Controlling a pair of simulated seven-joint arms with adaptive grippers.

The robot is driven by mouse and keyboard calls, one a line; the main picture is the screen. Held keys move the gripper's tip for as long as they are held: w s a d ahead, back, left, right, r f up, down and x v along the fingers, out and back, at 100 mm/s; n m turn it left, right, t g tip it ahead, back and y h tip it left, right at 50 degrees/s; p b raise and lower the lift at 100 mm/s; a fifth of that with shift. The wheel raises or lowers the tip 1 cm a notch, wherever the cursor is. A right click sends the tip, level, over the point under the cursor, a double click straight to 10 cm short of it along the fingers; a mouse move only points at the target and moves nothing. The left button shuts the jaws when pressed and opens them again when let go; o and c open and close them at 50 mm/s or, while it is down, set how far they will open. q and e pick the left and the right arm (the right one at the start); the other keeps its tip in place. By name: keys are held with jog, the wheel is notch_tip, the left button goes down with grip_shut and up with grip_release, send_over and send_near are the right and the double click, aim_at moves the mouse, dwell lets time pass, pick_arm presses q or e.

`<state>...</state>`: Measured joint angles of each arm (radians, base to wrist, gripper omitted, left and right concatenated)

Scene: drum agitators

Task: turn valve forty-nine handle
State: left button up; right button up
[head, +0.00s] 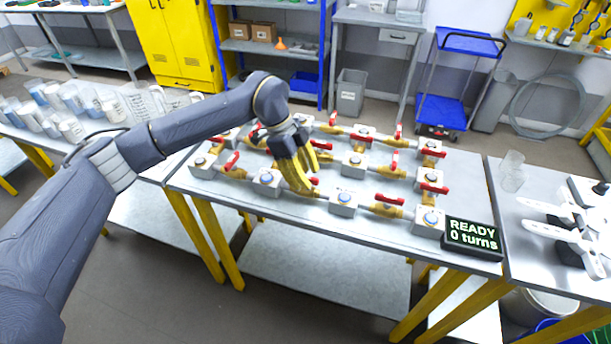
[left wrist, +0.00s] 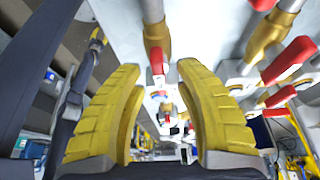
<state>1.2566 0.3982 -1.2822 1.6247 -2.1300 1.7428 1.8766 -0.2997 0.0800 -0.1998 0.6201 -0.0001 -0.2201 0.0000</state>
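Several brass valves with red lever handles stand in rows on the metal table (head: 470,200) in the head view. I cannot read any valve numbers, so I cannot tell which one is forty-nine. My left gripper (head: 311,181) is over the front row, pointing down, and its yellow fingers hide part of a valve there. In the left wrist view the left gripper (left wrist: 158,70) is open. A red handle (left wrist: 157,58) on a brass valve body (left wrist: 156,32) shows between the fingertips, with gaps on both sides. My right gripper is not in view.
A black display (head: 473,237) reading "READY 0 turns" sits at the table's front right corner. Neighbouring red handles (head: 389,199) stand close by. Clear containers (head: 70,100) crowd the left table. White paddle-shaped parts (head: 560,232) lie at the right.

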pick_arm(q)
jog(key=shift+f, duration=0.15)
grip_shut()
